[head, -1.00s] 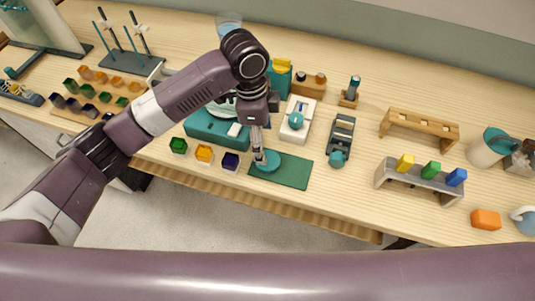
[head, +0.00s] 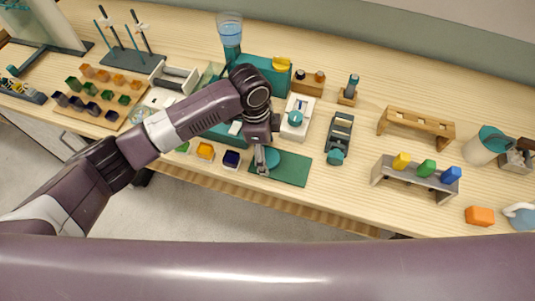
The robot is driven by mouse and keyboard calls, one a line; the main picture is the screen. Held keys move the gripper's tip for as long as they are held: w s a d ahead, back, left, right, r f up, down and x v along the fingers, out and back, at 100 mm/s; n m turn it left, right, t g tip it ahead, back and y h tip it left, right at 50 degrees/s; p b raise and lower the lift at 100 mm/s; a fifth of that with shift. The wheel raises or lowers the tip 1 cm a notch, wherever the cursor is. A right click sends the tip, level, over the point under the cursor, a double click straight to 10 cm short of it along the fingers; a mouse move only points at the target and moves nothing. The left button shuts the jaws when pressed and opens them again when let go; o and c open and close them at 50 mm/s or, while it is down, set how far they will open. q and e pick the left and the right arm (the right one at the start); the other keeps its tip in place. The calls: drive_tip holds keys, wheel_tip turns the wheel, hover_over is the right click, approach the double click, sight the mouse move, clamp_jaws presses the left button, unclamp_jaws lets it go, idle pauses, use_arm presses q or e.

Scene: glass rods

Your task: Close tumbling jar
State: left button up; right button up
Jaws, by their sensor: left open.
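A round teal lid (head: 271,157) lies on the dark green mat (head: 294,170) near the table's front edge. My left gripper (head: 262,163) is open, pointing down at the left side of this lid. Its fingers overlap the lid in the picture, and I cannot tell whether they touch it. I cannot make out for sure which thing is the tumbling jar. A teal machine (head: 213,137) behind and left of the mat is largely hidden by my left arm. My right gripper is not in view.
Three small colored cups stand left of the mat, among them a yellow one (head: 205,151) and a dark blue one (head: 231,159). A white device (head: 296,118) and a dark stand (head: 339,135) are behind and right. Bare table lies right of the mat.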

sight(267, 157)
use_arm(q)
drive_tip(key=shift+d+f, duration=0.1)
drive_tip(key=shift+f, duration=0.55)
drive_tip(key=shift+c, duration=0.5)
drive_tip(key=c, duration=0.7)
drive_tip(key=shift+r, duration=0.1)
wheel_tip(267, 157, up, 20)
drive_tip(key=b, duration=0.3)
